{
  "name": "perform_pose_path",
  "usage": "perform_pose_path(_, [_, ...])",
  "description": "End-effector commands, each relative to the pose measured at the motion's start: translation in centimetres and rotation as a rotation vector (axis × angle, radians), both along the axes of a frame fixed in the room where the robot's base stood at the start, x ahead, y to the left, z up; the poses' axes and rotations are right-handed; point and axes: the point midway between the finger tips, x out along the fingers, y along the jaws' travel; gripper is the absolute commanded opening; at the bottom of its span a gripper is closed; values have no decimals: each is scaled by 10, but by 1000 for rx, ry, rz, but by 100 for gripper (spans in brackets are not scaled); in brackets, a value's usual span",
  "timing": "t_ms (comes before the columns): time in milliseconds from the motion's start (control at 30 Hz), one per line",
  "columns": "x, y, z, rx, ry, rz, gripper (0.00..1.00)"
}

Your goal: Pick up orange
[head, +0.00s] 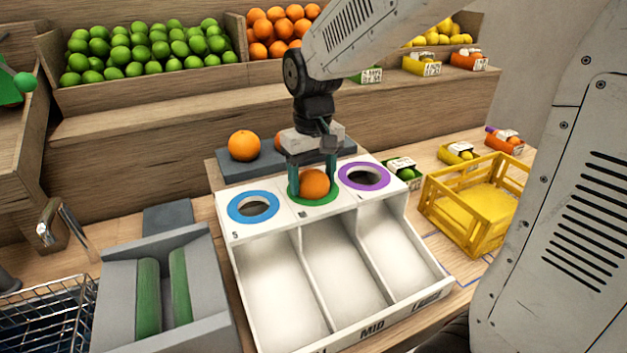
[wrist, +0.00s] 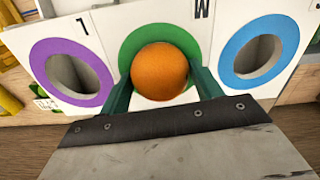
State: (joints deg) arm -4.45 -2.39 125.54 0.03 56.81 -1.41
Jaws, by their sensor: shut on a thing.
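An orange (head: 314,184) is held between the two green fingers of my gripper (head: 314,180), over the green-ringed middle hole of the white sorting box. It also shows in the wrist view (wrist: 160,72), between the fingertips, with the green ring (wrist: 134,40) behind it. I cannot tell whether the orange touches the ring. A second orange (head: 244,145) sits on the grey block behind the box. Another orange (head: 280,143) is there too, mostly hidden by my gripper.
The white box (head: 272,272) has a blue-ringed hole (head: 253,207) at left, a purple-ringed hole (head: 364,176) at right, and three empty front compartments. A yellow crate (head: 470,207) stands right. A grey tray with green rollers (head: 178,290) stands left. Fruit bins line the back.

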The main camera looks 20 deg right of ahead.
Motion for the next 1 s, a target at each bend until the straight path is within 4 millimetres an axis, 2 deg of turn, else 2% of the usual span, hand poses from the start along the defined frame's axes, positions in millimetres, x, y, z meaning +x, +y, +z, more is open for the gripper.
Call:
perform_pose_path(167, [1,0,9,0,-3,0,33])
perform_pose_path(367, [1,0,35,-1,-4,0,33])
perform_pose_path(800, [-97,17,45,0,-4,3,33])
perform_pose_path(1000, [-132,23,48,0,-3,3,33])
